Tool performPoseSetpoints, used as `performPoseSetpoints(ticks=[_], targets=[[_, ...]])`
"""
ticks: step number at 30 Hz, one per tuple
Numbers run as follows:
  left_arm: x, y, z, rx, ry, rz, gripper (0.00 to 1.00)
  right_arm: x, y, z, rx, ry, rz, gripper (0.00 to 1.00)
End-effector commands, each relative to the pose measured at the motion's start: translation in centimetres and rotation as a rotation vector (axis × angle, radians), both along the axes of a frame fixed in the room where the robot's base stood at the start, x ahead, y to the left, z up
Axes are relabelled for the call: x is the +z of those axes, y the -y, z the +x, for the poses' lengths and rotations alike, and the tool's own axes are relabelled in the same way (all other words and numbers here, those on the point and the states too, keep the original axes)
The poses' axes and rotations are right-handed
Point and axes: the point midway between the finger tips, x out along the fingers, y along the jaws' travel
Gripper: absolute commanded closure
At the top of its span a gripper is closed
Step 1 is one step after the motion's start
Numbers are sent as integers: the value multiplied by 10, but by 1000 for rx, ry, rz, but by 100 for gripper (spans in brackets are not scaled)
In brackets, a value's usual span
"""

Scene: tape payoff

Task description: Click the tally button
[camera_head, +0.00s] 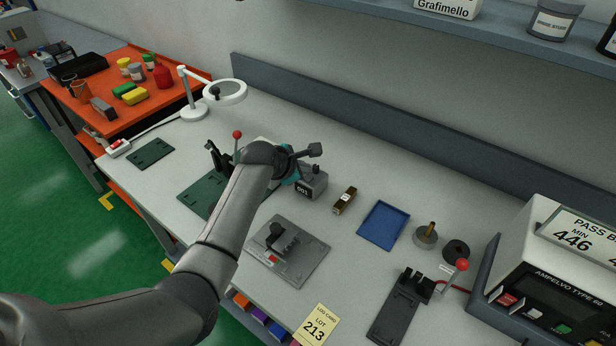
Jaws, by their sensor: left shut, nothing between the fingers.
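The tally counter (313,188) is a small grey box on the white bench, with a dark number window on its front that seems to read 001 or 003. A small dark knob, which looks like its button, shows on top. My left arm reaches in from the lower left, and its wrist is just left of and partly in front of the counter. My left gripper (315,150) is shut and empty, just behind and above the counter in the picture. I cannot tell its exact height over the button; no contact shows. My right gripper is not in view.
A grey fixture plate (310,246) lies in front of the counter. A brass-and-black block (345,200) and a blue tray (383,224) lie to its right. A magnifier lamp (226,92) and a red-knobbed lever (237,134) stand left. A tester (550,290) stands far right.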

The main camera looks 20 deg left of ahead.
Motion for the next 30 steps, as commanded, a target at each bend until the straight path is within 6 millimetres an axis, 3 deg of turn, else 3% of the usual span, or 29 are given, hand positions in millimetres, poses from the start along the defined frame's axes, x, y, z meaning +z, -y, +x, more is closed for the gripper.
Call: performPoseSetpoints(ticks=[30], targets=[[-9,0,0,0,0,0,100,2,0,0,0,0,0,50]])
